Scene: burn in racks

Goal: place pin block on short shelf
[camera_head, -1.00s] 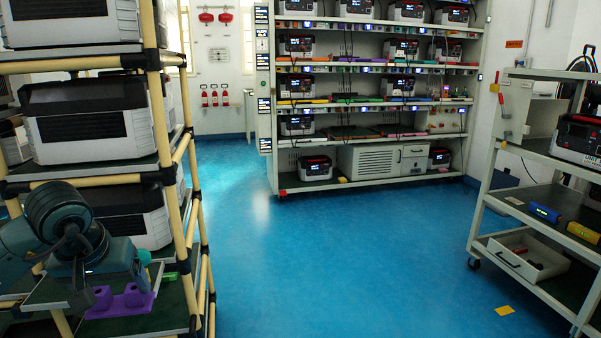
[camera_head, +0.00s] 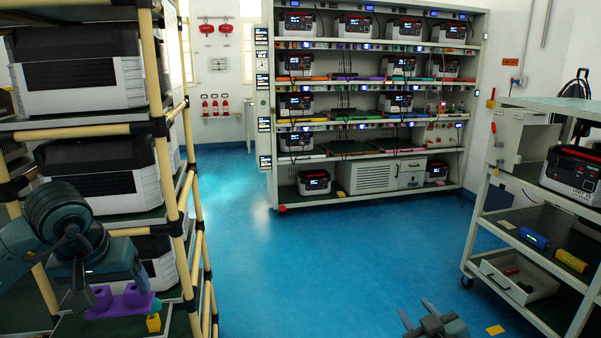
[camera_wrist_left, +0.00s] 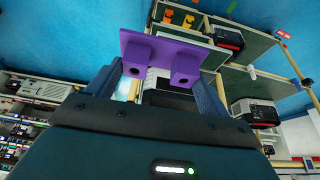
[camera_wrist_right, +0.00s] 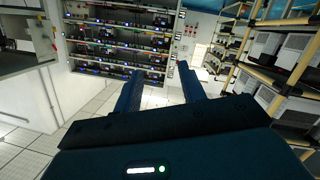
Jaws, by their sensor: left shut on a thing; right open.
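The purple pin block (camera_head: 124,301) is at the lower left in the head view. My left gripper (camera_head: 98,298) is shut on it; the left wrist view shows the block (camera_wrist_left: 165,54) between both fingers, its two raised bosses towards the camera. The block is in front of a low shelf board (camera_head: 78,325) of the left rack; I cannot tell whether it touches the board. My right gripper (camera_head: 432,322) is open and empty at the bottom of the head view, over the floor. Its spread fingers also show in the right wrist view (camera_wrist_right: 160,88). I cannot tell which shelf is the short one.
A yellow piece (camera_head: 153,323) and a green piece (camera_head: 156,305) are beside the block. The left rack (camera_head: 187,230) has tan posts and holds grey-white units. A tall rack (camera_head: 380,48) stands at the back, a cart (camera_head: 474,235) at right. Blue floor (camera_head: 320,260) between is clear.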

